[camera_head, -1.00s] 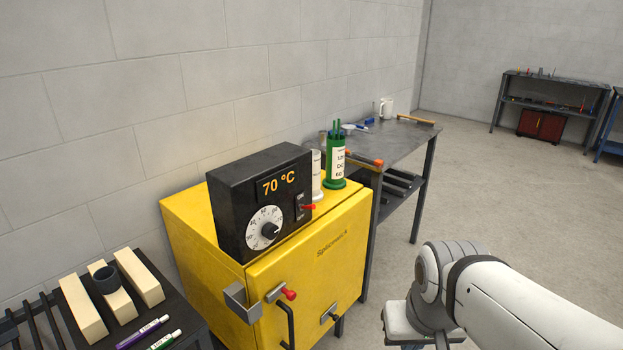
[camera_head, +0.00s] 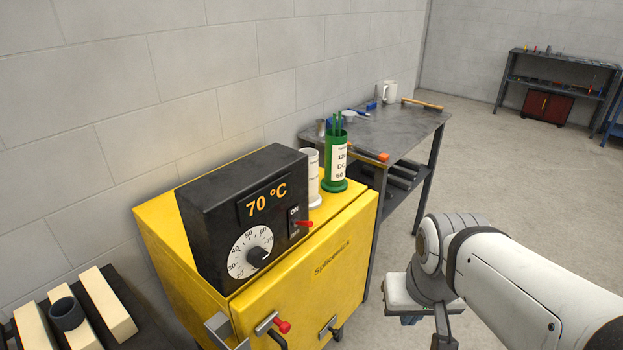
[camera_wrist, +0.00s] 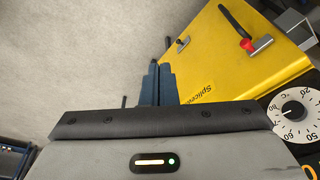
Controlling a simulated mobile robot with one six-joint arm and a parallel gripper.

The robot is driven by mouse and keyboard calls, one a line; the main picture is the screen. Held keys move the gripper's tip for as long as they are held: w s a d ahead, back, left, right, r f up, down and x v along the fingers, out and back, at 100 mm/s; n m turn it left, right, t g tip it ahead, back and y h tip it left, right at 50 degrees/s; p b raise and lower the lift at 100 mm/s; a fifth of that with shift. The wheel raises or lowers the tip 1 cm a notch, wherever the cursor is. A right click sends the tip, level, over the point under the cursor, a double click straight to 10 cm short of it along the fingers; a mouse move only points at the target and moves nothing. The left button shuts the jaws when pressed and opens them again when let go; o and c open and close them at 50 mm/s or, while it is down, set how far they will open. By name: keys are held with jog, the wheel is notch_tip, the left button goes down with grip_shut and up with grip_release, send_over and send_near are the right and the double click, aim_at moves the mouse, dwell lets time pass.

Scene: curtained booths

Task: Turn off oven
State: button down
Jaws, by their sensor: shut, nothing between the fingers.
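The yellow oven (camera_head: 318,268) stands against the wall in the head view, with a black control box (camera_head: 205,225) on top. The box display (camera_head: 266,200) reads 70 °C. Below it is a white dial with a black knob (camera_head: 258,256). A switch with a red lever (camera_head: 303,224) sits on the box's right side, under an "ON" label. In the wrist view the oven door (camera_wrist: 225,75) and dial (camera_wrist: 298,112) show; the red switch is not visible. My gripper (camera_wrist: 160,68) is shut and empty, apart from the oven; its fingertips are not clear in the head view.
A red-tipped door handle (camera_head: 283,327) projects from the oven front. A green holder (camera_head: 336,165) and white cylinder (camera_head: 312,175) stand beside the control box. A grey table (camera_head: 405,135) is behind. Wooden blocks (camera_head: 108,305) lie at lower left. Floor to the right is clear.

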jog(key=w+a+r+n+y, duration=0.1)
jog(key=w+a+r+n, duration=0.2)
jog(key=w, duration=0.5)
jog(key=w+a+r+n+g+y+p, duration=0.1)
jog(key=w+a+r+n, duration=0.2)
jog(key=w+a+r, duration=0.3)
jog(key=w+a+r+n+y+p, duration=0.1)
jog(key=w+a+r+n+y, duration=0.1)
jog(key=w, duration=1)
notch_tip(320, 180, up, 3)
jog(key=a+n, duration=0.1)
jog(key=a, duration=0.2)
jog(key=shift+w, duration=0.25)
jog(key=shift+f, duration=0.2)
jog(key=p, duration=0.1)
send_over(300, 221)
jog(key=d, duration=0.2)
notch_tip(300, 221, down, 10)
jog(key=shift+s+d+f+p, duration=0.1)
jog(key=shift+s+f+p, duration=0.2)
jog(key=shift+f, duration=0.4)
jog(key=shift+s+d+f+p, duration=0.1)
jog(key=shift+s+f, duration=0.25)
jog(key=shift+f, duration=0.3)
